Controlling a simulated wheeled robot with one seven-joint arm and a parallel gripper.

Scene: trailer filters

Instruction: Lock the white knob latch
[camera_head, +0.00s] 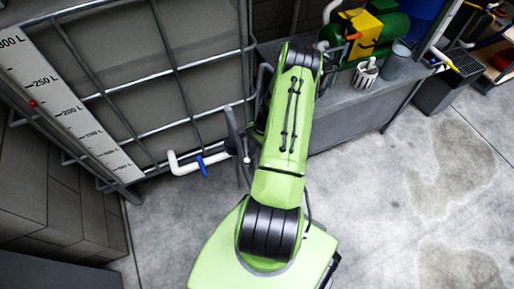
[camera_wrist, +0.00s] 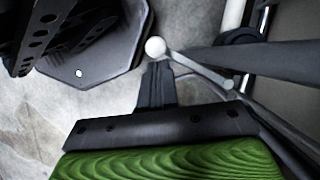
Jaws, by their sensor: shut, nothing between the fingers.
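The white knob (camera_wrist: 155,47) of the latch is a round ball on the end of a thin pale rod in the wrist view. The rod runs down and right to a pivot end (camera_wrist: 228,84) beside a dark grey bar. My gripper (camera_wrist: 156,70) is shut and empty, with its dark fingertips just below the knob in the picture. Whether they touch it I cannot tell.
A metal cage (camera_head: 178,75) with a litre scale (camera_head: 68,112) stands at left. A white pipe with a blue valve handle (camera_head: 201,166) sticks out low at its front. A grey bench (camera_head: 348,117) holds a green and yellow machine (camera_head: 362,38).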

